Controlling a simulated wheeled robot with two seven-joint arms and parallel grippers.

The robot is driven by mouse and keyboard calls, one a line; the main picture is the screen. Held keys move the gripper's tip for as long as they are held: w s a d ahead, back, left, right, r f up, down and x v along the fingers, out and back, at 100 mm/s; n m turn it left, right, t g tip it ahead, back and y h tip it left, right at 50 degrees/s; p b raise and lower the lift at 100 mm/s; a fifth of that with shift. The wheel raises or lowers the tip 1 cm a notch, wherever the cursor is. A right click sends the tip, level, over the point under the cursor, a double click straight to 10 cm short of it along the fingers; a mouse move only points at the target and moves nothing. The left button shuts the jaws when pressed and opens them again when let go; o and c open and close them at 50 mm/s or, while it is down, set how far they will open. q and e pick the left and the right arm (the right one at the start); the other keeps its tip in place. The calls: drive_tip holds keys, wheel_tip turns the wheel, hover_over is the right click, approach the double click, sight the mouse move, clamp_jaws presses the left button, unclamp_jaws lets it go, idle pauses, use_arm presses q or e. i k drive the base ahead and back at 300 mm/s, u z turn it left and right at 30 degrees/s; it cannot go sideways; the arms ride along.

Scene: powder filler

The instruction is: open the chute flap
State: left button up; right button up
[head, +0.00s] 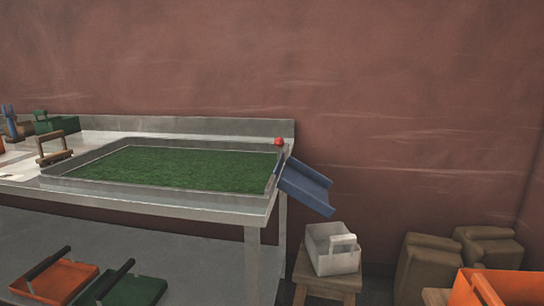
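A blue chute (305,186) slopes down to the right from the right end of a metal table. A small red knob (278,141) sits at the back right corner of the table, just above the chute's upper end. The flap cannot be clearly made out where the chute meets the shallow tray (159,195); whether it is open or shut cannot be told. The tray has a metal rim and holds green, grainy material. Neither of my grippers is in view.
A whitish bin with a handle (330,247) stands on a wooden stool (327,284) below the chute's lower end. Brown sacks (428,265) and an orange container (511,287) are at the right. Orange (58,283) and green (136,290) handled items lie below the table.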

sight(279, 142)
drive_tip(key=u, duration=1.5)
drive_tip(key=k, duration=0.1)
drive_tip(key=z, duration=2.45)
drive_tip(key=i, duration=0.8)
drive_tip(key=u, duration=0.25)
